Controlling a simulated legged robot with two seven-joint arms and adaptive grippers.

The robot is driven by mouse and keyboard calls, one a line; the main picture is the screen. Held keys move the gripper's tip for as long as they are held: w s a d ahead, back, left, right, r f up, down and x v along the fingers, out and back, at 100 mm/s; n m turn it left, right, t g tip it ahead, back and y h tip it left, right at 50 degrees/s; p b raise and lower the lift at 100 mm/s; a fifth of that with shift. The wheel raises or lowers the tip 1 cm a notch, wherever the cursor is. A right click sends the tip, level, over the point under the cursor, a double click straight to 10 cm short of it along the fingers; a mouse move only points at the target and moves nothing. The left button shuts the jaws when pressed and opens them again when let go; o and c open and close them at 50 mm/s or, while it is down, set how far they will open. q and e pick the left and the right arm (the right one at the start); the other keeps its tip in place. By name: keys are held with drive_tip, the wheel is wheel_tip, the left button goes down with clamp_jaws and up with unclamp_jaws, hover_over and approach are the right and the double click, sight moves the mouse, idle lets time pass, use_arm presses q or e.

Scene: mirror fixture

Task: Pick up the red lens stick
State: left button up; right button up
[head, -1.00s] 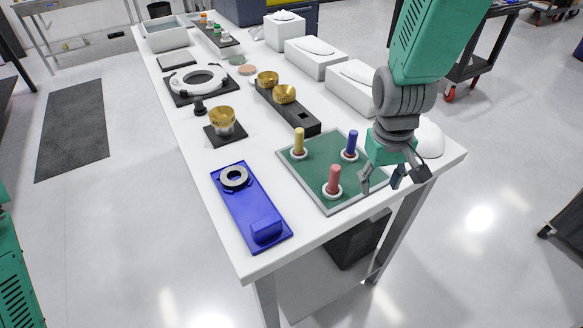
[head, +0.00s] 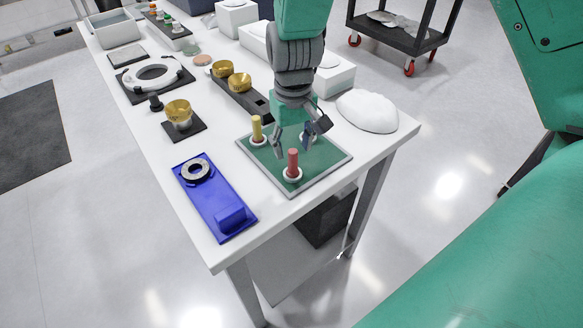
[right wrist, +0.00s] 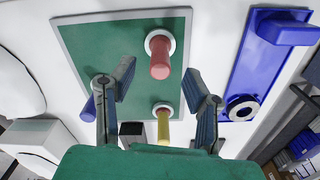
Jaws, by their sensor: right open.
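The red lens stick (head: 293,163) stands upright in a white ring base on the green tray (head: 325,180). In the right wrist view the red stick (right wrist: 160,60) is ahead of the fingers, between their lines. My right gripper (head: 295,143) is open and empty, above the tray and just behind the red stick. The yellow stick (head: 256,127) stands at the tray's left; it also shows in the right wrist view (right wrist: 163,127). The blue stick (right wrist: 88,108) shows beside a finger in the right wrist view; in the head view the gripper mostly hides it. My left gripper is not in view.
A blue plate with a dark ring (head: 208,200) lies left of the tray. Gold cups (head: 239,81) stand in a black holder behind. A white rounded object (head: 367,112) lies right of the tray. The table's front corner is clear.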

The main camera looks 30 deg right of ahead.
sight(293, 161)
wheel_tip(293, 161, down, 5)
drive_tip(key=shift+f, duration=0.1)
clamp_jaws()
drive_tip(key=shift+r, duration=0.2)
